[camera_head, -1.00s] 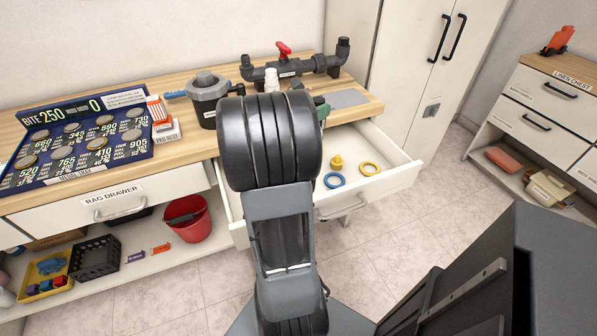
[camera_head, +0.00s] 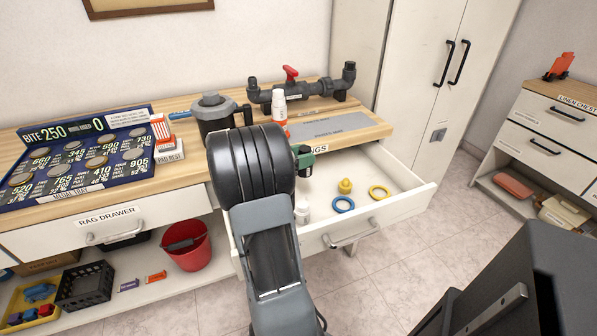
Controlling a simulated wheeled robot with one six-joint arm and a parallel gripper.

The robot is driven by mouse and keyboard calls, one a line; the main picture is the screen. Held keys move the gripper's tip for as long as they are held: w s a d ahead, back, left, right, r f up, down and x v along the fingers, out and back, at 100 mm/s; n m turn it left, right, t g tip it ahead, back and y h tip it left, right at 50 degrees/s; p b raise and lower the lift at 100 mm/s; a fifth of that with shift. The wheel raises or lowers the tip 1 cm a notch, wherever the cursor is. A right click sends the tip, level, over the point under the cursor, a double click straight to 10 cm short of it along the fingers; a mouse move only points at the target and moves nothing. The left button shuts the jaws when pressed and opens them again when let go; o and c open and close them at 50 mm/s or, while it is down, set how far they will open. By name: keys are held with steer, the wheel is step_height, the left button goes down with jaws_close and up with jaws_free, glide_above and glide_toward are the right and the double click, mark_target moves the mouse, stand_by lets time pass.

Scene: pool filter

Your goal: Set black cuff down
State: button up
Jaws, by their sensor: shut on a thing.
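My arm rises from the bottom middle, and its large black joint blocks the view behind it. I cannot make out my gripper's jaws; they are hidden behind the arm. A small green-and-dark piece (camera_head: 304,157) shows just right of the black joint, over the back of the open drawer. I cannot tell whether it belongs to my gripper or to something held. No black cuff can be made out clearly. The open drawer (camera_head: 405,208) holds a blue ring (camera_head: 343,204), a yellow ring (camera_head: 379,192), a small yellow fitting (camera_head: 345,186) and a white bottle (camera_head: 303,209).
The wooden counter (camera_head: 373,133) carries a grey pipe assembly with a red-handled valve (camera_head: 290,73), a dark grey pot (camera_head: 214,118), a white bottle (camera_head: 279,104) and a grey mat (camera_head: 328,124). A blue coin board (camera_head: 75,160) fills the left. The drawer's right side is free.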

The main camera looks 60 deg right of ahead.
steer(key=shift+w+a+f, duration=0.3)
steer(key=shift+w+f, duration=0.25)
steer(key=shift+f, duration=0.25)
steer(key=shift+w+f+b, duration=0.1)
steer(key=shift+f+b, duration=0.45)
steer(key=shift+f, duration=1)
steer(key=shift+f, duration=0.6)
steer(key=o, duration=0.9)
steer(key=shift+w+a+r, duration=0.1)
steer(key=shift+a+r, duration=0.05)
steer(key=shift+r, duration=0.6)
steer(key=p+v, duration=0.1)
steer(key=v, duration=1)
steer(key=shift+w+a+f, duration=0.15)
steer(key=shift+a, duration=0.2)
